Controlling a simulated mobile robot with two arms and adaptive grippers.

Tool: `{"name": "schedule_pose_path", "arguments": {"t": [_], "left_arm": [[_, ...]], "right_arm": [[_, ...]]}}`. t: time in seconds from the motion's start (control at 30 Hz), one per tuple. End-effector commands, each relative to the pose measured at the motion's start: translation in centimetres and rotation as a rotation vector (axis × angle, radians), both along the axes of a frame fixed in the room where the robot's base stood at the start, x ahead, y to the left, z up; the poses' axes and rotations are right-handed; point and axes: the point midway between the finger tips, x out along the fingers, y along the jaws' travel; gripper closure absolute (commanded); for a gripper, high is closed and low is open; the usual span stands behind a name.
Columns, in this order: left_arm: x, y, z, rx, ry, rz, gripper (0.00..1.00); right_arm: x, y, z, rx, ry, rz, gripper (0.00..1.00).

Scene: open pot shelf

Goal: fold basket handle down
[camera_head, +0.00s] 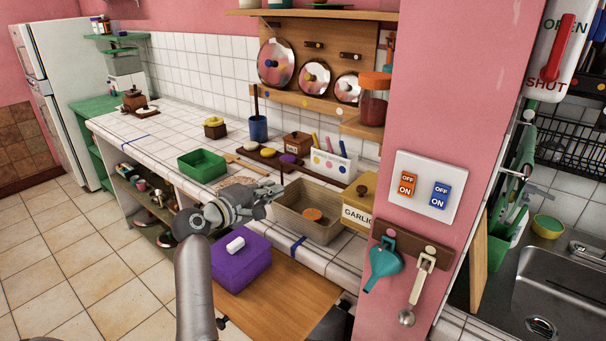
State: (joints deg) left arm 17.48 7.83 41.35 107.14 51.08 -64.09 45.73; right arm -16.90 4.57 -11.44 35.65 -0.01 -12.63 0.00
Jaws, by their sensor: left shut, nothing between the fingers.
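A beige rectangular basket (318,229) stands on the white tiled counter, with a small orange-topped item (312,214) inside. I cannot make out a raised handle on the basket; it may be folded or hidden by my gripper. My left gripper (275,190) is at the basket's back-left corner, over or beside its rim. Its fingers are shut with nothing between them. I cannot tell whether it touches the basket. My right gripper is not in view.
A yellow-brown GARLIC box (358,203) stands close to the basket's right. A purple box (242,262) sits in front, below my left wrist. A pink wall (435,110) bounds the right.

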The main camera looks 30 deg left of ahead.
Motion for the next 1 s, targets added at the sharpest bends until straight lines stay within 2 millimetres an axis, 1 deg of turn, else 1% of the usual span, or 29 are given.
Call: {"name": "schedule_pose_path", "arguments": {"t": [0.03,0.1,0.23,0.37,0.5,0.6,0.7,1.0], "left_arm": [[1.1,-0.1,0.1,-0.003,-0.001,-0.002,1.00],[2.5,-0.3,-0.1,-0.003,0.000,-0.003,1.00],[5.1,-0.6,-0.5,-0.001,0.001,-0.003,1.00],[7.4,-0.8,-0.8,-0.001,0.001,-0.003,1.00],[9.4,-0.9,-1.1,0.002,0.003,-0.002,1.00],[10.4,-1.0,-1.4,0.002,0.003,-0.001,1.00],[11.1,-1.0,-1.5,0.003,0.002,-0.001,1.00],[11.6,-1.1,-1.7,0.005,0.003,-0.002,1.00]], "right_arm": [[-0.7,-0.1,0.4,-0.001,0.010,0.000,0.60],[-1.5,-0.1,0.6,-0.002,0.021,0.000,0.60],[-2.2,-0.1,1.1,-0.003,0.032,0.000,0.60],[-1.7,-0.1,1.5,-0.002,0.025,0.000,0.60],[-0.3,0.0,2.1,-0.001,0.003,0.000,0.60],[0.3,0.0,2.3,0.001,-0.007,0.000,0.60],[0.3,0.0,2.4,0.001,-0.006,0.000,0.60],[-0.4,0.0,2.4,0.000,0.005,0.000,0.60]]}}
